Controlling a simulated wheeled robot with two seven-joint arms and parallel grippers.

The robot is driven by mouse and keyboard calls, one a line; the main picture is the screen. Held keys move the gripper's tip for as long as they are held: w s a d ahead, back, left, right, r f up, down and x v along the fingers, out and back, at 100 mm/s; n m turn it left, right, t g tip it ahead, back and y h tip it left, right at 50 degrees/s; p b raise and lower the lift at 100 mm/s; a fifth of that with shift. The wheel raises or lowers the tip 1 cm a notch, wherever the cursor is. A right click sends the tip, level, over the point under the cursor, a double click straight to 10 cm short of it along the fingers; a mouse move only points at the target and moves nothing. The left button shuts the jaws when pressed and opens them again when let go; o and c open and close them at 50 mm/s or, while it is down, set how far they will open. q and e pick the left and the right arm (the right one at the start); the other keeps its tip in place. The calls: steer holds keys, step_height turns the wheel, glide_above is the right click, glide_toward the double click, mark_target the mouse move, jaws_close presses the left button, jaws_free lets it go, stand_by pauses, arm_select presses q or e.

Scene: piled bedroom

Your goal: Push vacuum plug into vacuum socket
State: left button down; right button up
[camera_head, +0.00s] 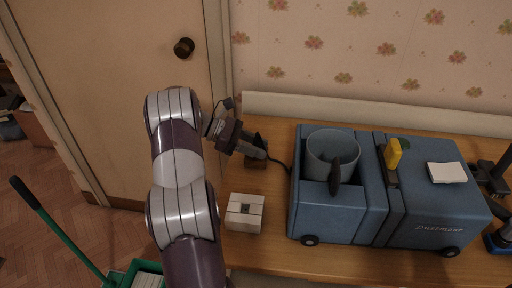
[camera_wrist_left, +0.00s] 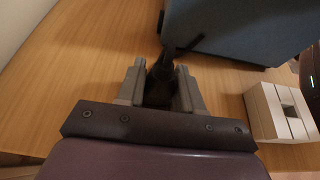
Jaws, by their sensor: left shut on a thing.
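My left gripper (camera_head: 262,152) is over the back left of the wooden table, shut on the dark vacuum plug. In the left wrist view the plug (camera_wrist_left: 160,72) sits between the two grey fingers, and a dark cord runs from it toward the blue vacuum (camera_head: 430,207). In the head view the fingers mostly hide the plug. A white block with a dark square opening on top, seemingly the vacuum socket (camera_head: 244,212), stands on the table nearer the front edge. It also shows at the right of the left wrist view (camera_wrist_left: 280,112), apart from the plug. My right gripper is out of view.
A grey-blue cup (camera_head: 328,152) sits in the vacuum's left part. A yellow-topped tool (camera_head: 392,155) and a white pad (camera_head: 446,172) are on the vacuum. Dark brush-like items (camera_head: 492,178) lie at the right. A green dustpan (camera_head: 130,274) is below left, near the door.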

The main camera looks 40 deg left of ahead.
arm_select(q)
steer(key=shift+r, duration=0.6)
steer(key=shift+r+p, duration=1.7)
steer(key=shift+r, duration=2.8)
steer(key=shift+f, duration=0.15)
steer(key=shift+s+f+b, duration=0.15)
steer(key=shift+f+b, duration=0.05)
steer(key=shift+b, duration=0.8)
steer(key=s+d+b, duration=0.4)
steer(key=s+b, duration=0.3)
steer(key=s, duration=0.1)
steer(key=s+d+b, duration=0.5)
steer(key=s+b, duration=0.2)
steer(key=s, duration=0.1)
steer(key=shift+s+r, duration=0.15)
steer(key=shift+d, duration=0.1)
